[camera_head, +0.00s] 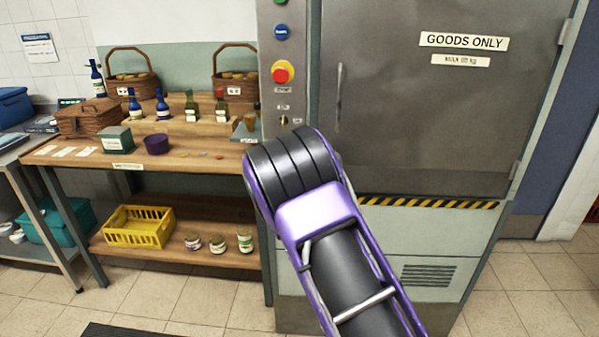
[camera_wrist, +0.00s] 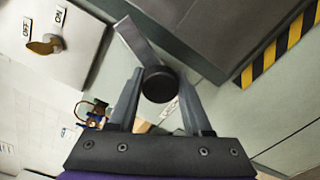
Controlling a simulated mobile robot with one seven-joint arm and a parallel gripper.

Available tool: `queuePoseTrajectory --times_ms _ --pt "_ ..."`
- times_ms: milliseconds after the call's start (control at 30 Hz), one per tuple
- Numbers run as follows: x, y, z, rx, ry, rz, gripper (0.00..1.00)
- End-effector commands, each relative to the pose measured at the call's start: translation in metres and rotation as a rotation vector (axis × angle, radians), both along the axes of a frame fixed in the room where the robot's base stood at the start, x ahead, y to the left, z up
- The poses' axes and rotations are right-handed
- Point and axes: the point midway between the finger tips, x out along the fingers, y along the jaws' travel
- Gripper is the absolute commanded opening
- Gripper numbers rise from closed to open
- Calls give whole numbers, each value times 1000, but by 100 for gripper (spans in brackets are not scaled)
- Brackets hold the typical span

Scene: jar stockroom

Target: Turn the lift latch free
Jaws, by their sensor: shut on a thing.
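The lift latch shows in the wrist view as a grey metal lever (camera_wrist: 140,40) with a round black knob (camera_wrist: 158,84) at its lower end. The lever slants up and to the left from the knob, beside the dark door edge. My gripper (camera_wrist: 160,74) is shut on the latch, one grey finger on each side of the knob. In the head view my arm hides the latch and the gripper. The lift door (camera_head: 440,120) is grey, marked GOODS ONLY, and looks closed.
A control panel left of the door has a red stop button (camera_head: 283,72), a blue button (camera_head: 282,32) and a brass key (camera_wrist: 45,44). A wooden bench (camera_head: 190,150) with bottles and baskets stands to the left. A yellow crate (camera_head: 138,227) is on its lower shelf.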

Motion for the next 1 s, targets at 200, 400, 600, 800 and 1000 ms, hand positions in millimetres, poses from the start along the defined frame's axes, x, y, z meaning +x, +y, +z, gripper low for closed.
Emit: queuePoseTrajectory --times_ms 200,400,600,800,1000 --pt "0 -3 0 -178 2 -6 0" --pt "0 -3 0 -298 1 -6 0" --pt "1 -4 1 -370 1 -7 0" --pt "1 -4 1 -397 0 -7 0" --pt "1 -4 2 -401 -1 -7 0"
